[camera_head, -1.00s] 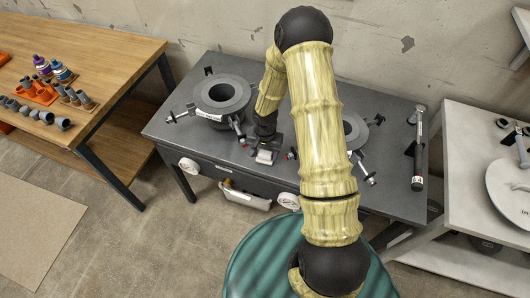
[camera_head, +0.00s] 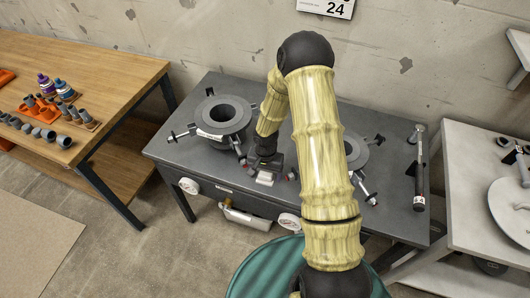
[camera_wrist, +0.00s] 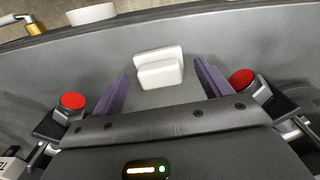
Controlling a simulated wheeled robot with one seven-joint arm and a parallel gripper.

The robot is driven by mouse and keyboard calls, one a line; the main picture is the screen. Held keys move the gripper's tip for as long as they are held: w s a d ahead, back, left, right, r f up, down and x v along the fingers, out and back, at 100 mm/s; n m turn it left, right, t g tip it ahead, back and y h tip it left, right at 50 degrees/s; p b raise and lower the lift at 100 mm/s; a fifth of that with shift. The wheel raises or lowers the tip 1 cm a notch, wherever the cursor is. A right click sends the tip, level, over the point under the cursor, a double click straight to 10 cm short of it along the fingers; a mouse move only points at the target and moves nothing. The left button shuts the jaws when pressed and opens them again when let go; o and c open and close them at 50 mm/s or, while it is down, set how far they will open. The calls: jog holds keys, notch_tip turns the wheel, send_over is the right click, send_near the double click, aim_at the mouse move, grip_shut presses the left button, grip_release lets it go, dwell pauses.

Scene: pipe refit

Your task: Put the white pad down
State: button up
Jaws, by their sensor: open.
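The white pad (camera_wrist: 160,72) is a small white block with a raised back edge. In the wrist view it lies on the dark grey table top, beyond and between the two purple fingertips of my gripper (camera_wrist: 163,78), with clear gaps on both sides. In the head view the white pad (camera_head: 265,179) shows on the table near its front edge, just in front of my gripper (camera_head: 267,170). My gripper is open and low over the table. Its fingers are hard to make out in the head view.
A grey flanged pipe (camera_head: 222,116) with clamps stands to the left on the table. A second flange (camera_head: 357,150) is partly hidden behind my arm. Red-tipped clamps (camera_wrist: 72,101) flank my gripper. A dark tool (camera_head: 420,170) lies at the right end.

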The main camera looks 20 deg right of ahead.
aim_at(265, 176)
notch_tip(265, 176, up, 17)
jog(key=shift+s+a+f+b, duration=0.2)
jog(key=shift+s+a+b, duration=0.1)
jog(key=shift+s, duration=0.15)
dwell(0.4)
jog(key=s+r+n+t, duration=0.2)
jog(key=s+r+n, duration=0.4)
jog(key=s, duration=0.7)
jog(key=shift+s+d+r+t, duration=0.25)
jog(key=shift+s+r+t, duration=0.05)
jog(key=shift+r, duration=0.4)
jog(key=shift+r, duration=0.1)
